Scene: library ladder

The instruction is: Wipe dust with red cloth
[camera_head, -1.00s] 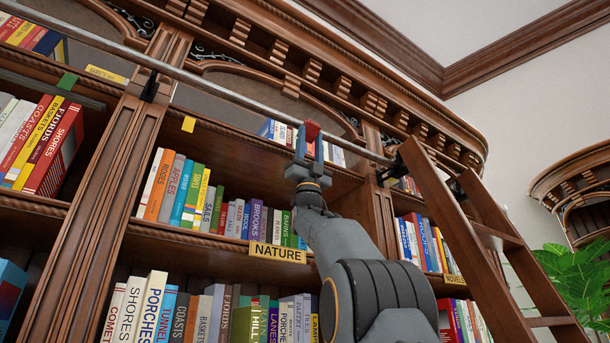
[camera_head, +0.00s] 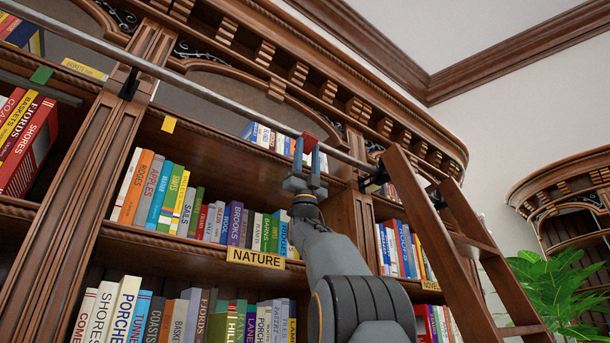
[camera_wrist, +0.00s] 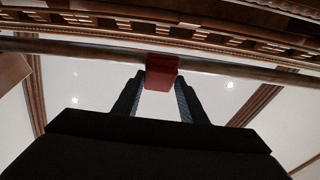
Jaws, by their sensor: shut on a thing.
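The red cloth (camera_head: 309,142) is a small folded block between the fingertips of my gripper (camera_head: 309,155), which is shut on it. My gripper is raised in front of the upper shelf. The cloth is at the metal rail (camera_head: 225,106) that runs along the bookcase; it appears to touch the rail, but the contact is not clear. In the wrist view the red cloth (camera_wrist: 161,72) sits between the two dark fingers (camera_wrist: 160,95), in front of the rail (camera_wrist: 80,48). I cannot make out any dust.
The wooden ladder (camera_head: 450,240) leans at the rail's right end. Books fill the shelves below, with a yellow NATURE label (camera_head: 256,258) on one edge. A green plant (camera_head: 555,290) stands at the right. Black rail brackets (camera_head: 130,84) join the rail to the bookcase.

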